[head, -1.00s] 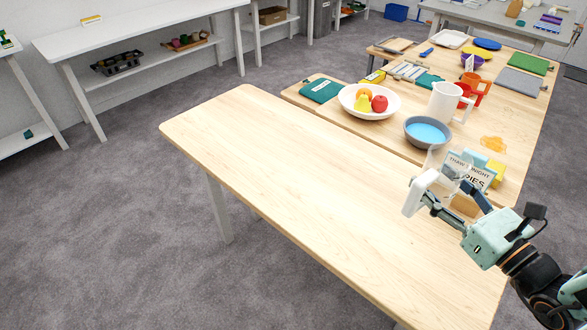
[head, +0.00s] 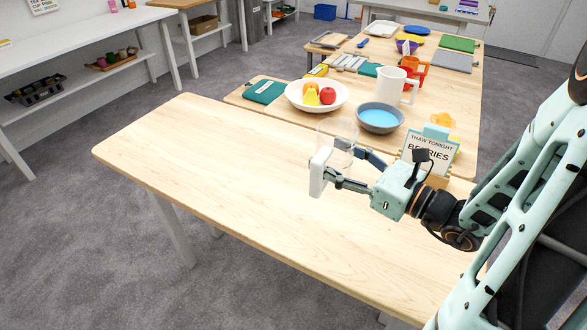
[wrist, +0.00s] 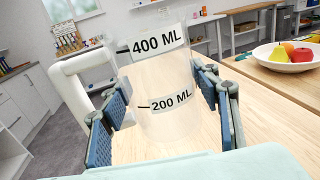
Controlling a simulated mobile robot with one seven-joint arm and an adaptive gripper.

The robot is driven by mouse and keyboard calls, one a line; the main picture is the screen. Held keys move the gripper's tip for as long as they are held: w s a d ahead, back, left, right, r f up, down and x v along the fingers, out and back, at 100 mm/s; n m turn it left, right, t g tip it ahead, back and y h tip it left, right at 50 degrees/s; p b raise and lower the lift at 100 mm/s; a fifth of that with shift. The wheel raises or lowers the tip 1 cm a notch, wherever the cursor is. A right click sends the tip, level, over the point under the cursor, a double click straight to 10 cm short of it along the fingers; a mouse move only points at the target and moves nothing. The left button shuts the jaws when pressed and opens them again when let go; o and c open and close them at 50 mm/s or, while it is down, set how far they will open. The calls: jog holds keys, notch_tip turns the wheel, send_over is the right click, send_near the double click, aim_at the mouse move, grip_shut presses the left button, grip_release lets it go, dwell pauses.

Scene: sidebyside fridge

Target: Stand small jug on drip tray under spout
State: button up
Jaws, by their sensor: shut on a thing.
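My gripper (head: 350,170) is shut on a clear jug with a white handle (head: 318,172), held above the long wooden table (head: 215,165). In the wrist view the clear jug (wrist: 163,75) stands between the two finger pads, looking roughly upright, with 400 ML and 200 ML labels. Its white handle (wrist: 75,95) is on the left. The jug looks empty. In the head view its clear body is faint and hard to make out. No drip tray or spout can be made out in these frames.
The near wooden top is mostly clear. White shelves (head: 95,35) line the left wall.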

jog(key=w+a+f+b, duration=0.1)
jog(key=w+f, duration=0.1)
jog(key=w, duration=0.1)
jog(key=w+a+f, duration=0.1)
jog(key=w+f, duration=0.2)
jog(key=w+a+f+b, duration=0.1)
jog(key=w+f, duration=0.2)
jog(key=w, duration=0.1)
jog(key=shift+f+b, duration=0.2)
jog(key=shift+b, duration=0.15)
jog(key=shift+a+f+b, duration=0.1)
jog(key=shift+f+b, duration=0.4)
jog(key=shift+f, duration=1.05)
jog(key=shift+f, duration=0.2)
jog(key=o, duration=1.2)
jog(key=shift+o, duration=0.3)
jog(key=shift+r, duration=0.15)
